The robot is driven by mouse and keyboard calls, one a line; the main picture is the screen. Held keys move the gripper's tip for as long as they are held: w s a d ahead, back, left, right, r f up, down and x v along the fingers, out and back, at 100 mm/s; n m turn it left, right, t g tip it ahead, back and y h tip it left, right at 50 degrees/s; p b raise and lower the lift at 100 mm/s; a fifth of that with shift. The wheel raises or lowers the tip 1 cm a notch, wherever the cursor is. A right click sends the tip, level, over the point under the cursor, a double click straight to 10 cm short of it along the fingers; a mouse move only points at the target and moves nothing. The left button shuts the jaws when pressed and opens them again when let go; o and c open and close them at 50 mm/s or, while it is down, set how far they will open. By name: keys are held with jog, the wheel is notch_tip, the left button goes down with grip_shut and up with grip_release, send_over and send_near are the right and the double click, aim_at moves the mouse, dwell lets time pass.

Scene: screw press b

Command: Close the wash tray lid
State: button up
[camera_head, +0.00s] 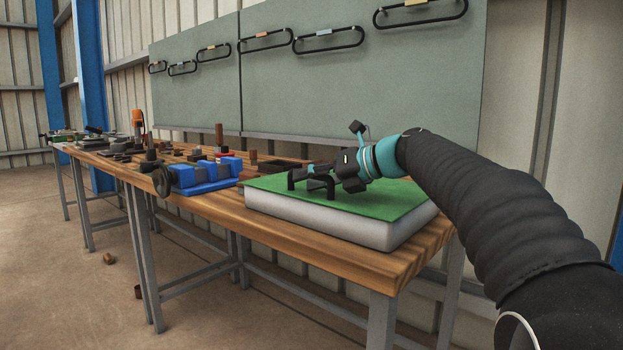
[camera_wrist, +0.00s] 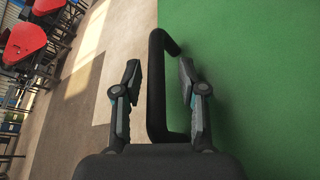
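The wash tray (camera_head: 315,220) is a white, low box near the right end of the wooden bench. Its green lid (camera_head: 390,196) lies flat over it, with no gap visible along the front edge. A black U-shaped handle (camera_head: 311,179) stands on the lid near its front left edge. My gripper (camera_head: 312,171) is low over the lid at the handle. In the wrist view, the handle (camera_wrist: 155,85) lies between my two open fingers (camera_wrist: 159,64), with gaps beside it. The green lid (camera_wrist: 260,80) fills the right side there. The tray's inside is hidden.
A blue vise (camera_head: 205,174) stands left of the tray. Tools and small blocks cover the bench (camera_head: 225,204) farther left. A grey-green board (camera_head: 300,90) with several hanging loops rises behind. The floor in front is mostly free.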

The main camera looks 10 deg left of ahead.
jog(key=shift+r, duration=0.1)
notch_tip(320, 180, up, 4)
send_over(363, 203)
jog(key=shift+w, duration=0.2)
dwell(0.4)
